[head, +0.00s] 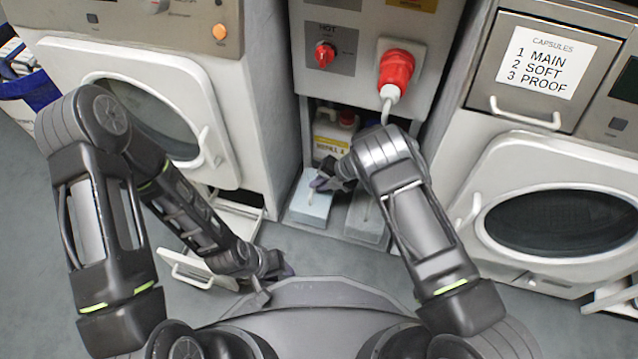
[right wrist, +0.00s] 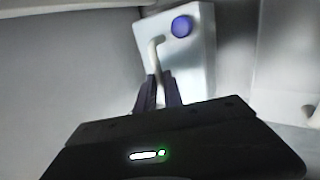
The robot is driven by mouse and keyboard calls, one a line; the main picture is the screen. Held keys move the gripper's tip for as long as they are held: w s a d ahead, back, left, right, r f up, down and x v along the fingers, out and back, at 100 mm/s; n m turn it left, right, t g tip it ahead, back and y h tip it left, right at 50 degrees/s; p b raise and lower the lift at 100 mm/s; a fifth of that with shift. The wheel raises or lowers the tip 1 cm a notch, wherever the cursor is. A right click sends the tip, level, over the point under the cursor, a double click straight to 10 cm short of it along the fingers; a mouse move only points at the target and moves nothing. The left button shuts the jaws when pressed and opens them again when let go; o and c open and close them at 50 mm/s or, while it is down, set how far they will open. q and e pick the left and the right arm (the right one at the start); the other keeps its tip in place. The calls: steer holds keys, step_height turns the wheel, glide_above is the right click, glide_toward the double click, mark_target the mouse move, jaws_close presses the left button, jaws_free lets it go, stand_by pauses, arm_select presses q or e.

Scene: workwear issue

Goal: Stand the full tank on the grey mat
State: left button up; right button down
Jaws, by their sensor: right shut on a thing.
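In the right wrist view, my right gripper (right wrist: 159,92) is shut on the white handle of a pale tank (right wrist: 190,65) with a blue cap. In the head view, my right gripper (head: 322,184) is at the foot of the middle panel, over a pale blue box-like thing (head: 311,210). I cannot tell whether this is the held tank. A low grey block (head: 366,228) is just to its right; whether it is the grey mat is unclear. My left gripper (head: 280,272) is low near my base, clear of these; its jaws are too small to read.
A low open flap (head: 200,268) juts out at left.

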steer(key=shift+w+f+b, duration=0.1)
steer(key=shift+f+b, duration=0.1)
steer(key=shift+b, duration=0.1)
stand_by(0.5)
steer(key=c, duration=1.5)
jaws_free()
steer(key=shift+o, duration=0.6)
steer(key=shift+s+f, duration=0.2)
steer(key=shift+d+r, duration=0.2)
steer(key=shift+r, duration=0.2)
steer(key=p+v, duration=0.3)
steer(key=v, duration=0.4)
steer(key=shift+p, duration=0.4)
